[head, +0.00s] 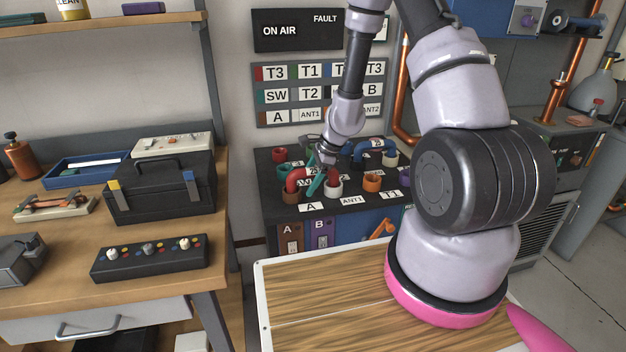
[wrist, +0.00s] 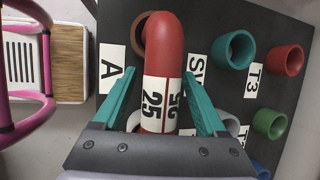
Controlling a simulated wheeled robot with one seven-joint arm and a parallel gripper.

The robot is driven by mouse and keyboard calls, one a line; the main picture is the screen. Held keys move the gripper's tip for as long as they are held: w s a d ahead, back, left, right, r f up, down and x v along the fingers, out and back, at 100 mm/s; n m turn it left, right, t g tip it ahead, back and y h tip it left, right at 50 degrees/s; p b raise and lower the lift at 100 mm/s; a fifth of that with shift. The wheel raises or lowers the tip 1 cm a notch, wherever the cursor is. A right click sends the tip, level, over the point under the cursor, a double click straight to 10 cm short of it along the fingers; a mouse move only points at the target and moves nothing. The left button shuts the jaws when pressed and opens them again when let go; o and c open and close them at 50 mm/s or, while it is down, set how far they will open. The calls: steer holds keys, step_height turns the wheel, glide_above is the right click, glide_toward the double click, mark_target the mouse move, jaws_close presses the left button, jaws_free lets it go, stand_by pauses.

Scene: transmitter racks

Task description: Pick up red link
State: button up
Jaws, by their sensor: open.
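The red link (wrist: 166,48) is a thick curved tube with a white number label across it, standing on the dark socket panel. One end meets the brown socket (wrist: 141,46) near the "A" label; its other end is hidden behind my gripper in the wrist view. In the head view the red link (head: 295,176) shows at the panel's left part, partly covered by my gripper. My gripper (wrist: 159,76) is open, with one teal finger on each side of the link. I cannot tell whether the fingers touch it. The gripper (head: 317,184) points down at the panel in the head view.
Teal (wrist: 233,49), red (wrist: 287,60) and green (wrist: 269,123) sockets stand nearby on the panel. A blue link (head: 372,147) is behind, an orange socket (head: 372,183) to the right. A workbench (head: 212,225) with a black toolbox (head: 160,190) stands left.

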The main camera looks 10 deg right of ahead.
steer(key=shift+f, duration=0.2)
stand_by(0.7)
jaws_close()
